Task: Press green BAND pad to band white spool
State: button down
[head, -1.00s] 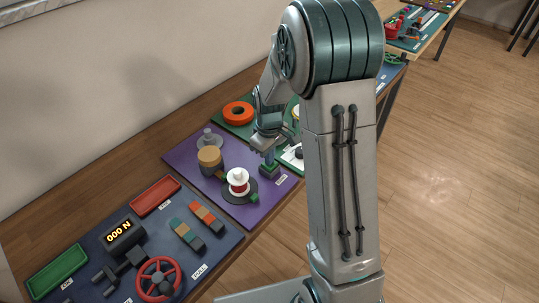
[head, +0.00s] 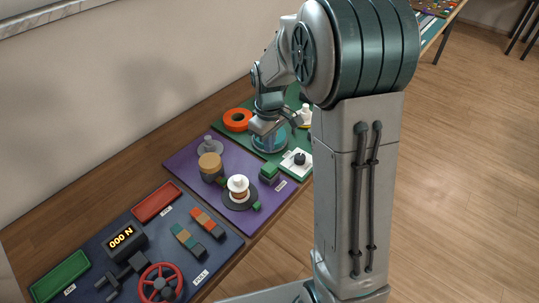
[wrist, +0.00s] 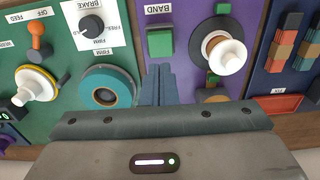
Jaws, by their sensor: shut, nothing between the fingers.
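The green BAND pad (head: 269,171) is a square block on the purple board, and it also shows in the wrist view (wrist: 160,42) beside its BAND label. The white spool (head: 238,184) stands on a dark round base left of the pad in the head view. Its middle looks orange-tan, and the wrist view shows the spool's white top (wrist: 226,57) at right. My gripper (head: 268,130) is shut and empty, above the green board and apart from the pad. In the wrist view its closed fingers (wrist: 158,70) appear just below the pad.
A teal roll (wrist: 107,88) and an orange ring (head: 238,118) lie on the green board. A BRAKE knob (wrist: 91,25) sits on a white plate. A tan cylinder (head: 210,166) stands behind the spool. The blue board (head: 190,275) carries a red handwheel (head: 160,283).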

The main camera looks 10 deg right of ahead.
notch_tip(320, 180, up, 5)
jog(key=shift+f, duration=0.1)
dwell(0.6)
jog(key=s+r+m+t, duration=0.3)
jog(key=s+m, duration=0.4)
jog(key=s, duration=1.4)
jog(key=shift+d+r, duration=0.2)
jog(key=shift+r, duration=0.4)
